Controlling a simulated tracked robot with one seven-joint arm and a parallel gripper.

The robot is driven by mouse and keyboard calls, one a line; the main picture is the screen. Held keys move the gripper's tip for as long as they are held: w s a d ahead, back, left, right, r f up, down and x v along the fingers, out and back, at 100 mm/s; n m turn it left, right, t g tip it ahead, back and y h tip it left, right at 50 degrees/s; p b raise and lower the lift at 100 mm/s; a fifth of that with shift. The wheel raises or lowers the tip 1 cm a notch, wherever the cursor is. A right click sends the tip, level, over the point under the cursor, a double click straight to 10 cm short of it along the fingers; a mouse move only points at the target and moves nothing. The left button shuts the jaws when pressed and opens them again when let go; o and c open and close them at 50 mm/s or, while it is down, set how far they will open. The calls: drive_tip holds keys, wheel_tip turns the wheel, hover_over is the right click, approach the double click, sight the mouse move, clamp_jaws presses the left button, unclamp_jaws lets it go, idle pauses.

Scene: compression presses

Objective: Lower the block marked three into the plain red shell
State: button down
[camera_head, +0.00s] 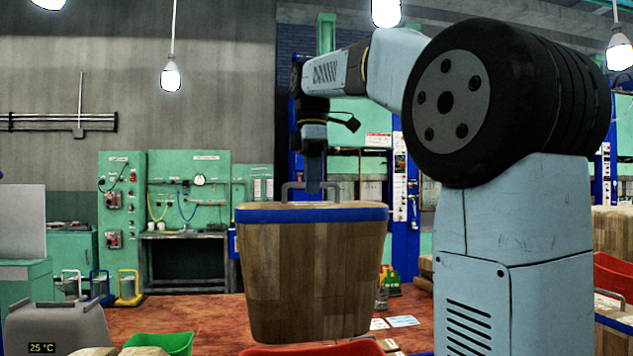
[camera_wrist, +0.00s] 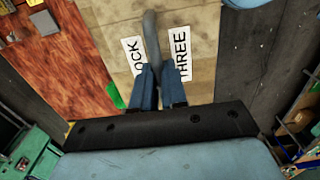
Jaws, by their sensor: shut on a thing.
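My gripper (camera_head: 313,186) is shut on the grey handle of the wooden block (camera_head: 308,275), a large tapered block with a blue band around its top. In the wrist view my gripper (camera_wrist: 159,70) grips the handle between the printed words "OCK" and "THREE" on the block's top (camera_wrist: 205,20). The block hangs roughly upright in the head view. A red shell (camera_head: 318,349) shows just below the block's bottom, mostly cut off by the picture's lower edge. Whether block and shell touch, and whether the shell is plain, I cannot tell.
A green container (camera_head: 160,344) and a grey block-like thing reading 25 °C (camera_head: 58,328) stand at lower left. Another red container (camera_head: 613,277) is at the right edge, partly behind my arm. Small items (camera_head: 391,283) lie on the reddish surface right of the block.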

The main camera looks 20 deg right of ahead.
drive_tip(key=shift+a+f, duration=0.1)
drive_tip(key=shift+f, duration=0.05)
drive_tip(key=shift+d+f, duration=0.2)
drive_tip(key=shift+f, duration=1.25)
drive_tip(key=shift+d+f, duration=0.1)
drive_tip(key=shift+f, duration=0.05)
drive_tip(key=shift+f, duration=13.5)
drive_tip(key=c, duration=1.1)
unclamp_jaws()
drive_tip(key=shift+f, duration=0.1)
